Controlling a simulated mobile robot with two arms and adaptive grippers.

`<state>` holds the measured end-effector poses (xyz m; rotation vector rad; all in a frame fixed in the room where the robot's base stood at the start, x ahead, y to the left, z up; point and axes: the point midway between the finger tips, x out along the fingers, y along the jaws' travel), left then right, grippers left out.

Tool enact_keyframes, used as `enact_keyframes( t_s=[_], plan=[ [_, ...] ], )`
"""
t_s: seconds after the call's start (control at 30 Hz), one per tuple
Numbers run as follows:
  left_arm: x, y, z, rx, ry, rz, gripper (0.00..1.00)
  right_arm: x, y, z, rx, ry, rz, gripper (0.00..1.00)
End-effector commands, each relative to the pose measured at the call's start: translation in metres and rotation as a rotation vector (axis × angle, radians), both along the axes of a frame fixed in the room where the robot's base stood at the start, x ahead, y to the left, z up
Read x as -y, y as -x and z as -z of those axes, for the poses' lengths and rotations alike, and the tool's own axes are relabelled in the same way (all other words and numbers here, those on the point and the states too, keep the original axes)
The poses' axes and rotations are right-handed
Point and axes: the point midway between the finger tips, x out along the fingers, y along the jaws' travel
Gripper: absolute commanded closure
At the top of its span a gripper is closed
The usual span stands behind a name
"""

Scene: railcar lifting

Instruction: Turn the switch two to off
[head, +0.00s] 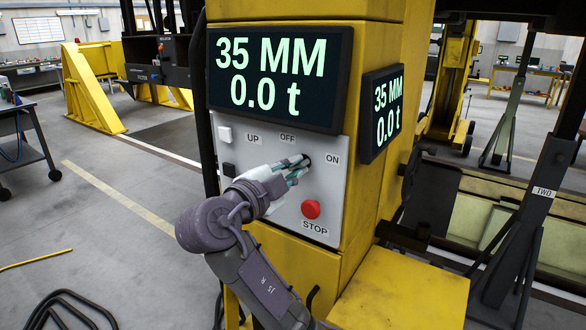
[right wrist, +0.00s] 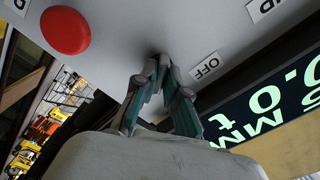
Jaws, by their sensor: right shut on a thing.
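The grey control panel (head: 327,195) is on the front of a yellow column. The switch (head: 307,160) is a small dark knob between the OFF label (head: 287,138) and the ON label (head: 333,159). My right gripper (head: 303,162) is shut on the switch, and its fingers hide most of it, so I cannot tell which way it points. In the right wrist view, the fingertips (right wrist: 159,62) meet at the panel face, with the OFF label (right wrist: 205,66) close by on the right. My left gripper is not in view.
A red STOP button (head: 310,209) sits below the switch. A white button (head: 225,134) and a black button (head: 229,169) are at the panel's left. The display (head: 280,75) above reads 35 MM and 0.0 t. Open floor lies to the left.

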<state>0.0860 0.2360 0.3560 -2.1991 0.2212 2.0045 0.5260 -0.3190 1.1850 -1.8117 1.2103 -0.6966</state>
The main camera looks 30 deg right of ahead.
Motion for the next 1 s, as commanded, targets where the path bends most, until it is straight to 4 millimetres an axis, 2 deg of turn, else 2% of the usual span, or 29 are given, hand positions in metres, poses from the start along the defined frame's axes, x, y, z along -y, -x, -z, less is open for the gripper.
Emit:
enact_keyframes(
  t_s=[0.37,0.7,1.0],
  plan=[
    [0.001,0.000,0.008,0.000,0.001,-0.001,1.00,0.000,0.000,0.003,-0.128,0.047,0.001,1.00],
    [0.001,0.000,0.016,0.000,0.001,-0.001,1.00,-0.001,0.000,0.003,-0.407,0.161,0.000,1.00],
    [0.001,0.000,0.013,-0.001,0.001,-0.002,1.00,-0.001,0.000,0.002,-0.664,0.268,-0.002,1.00]
  ],
)
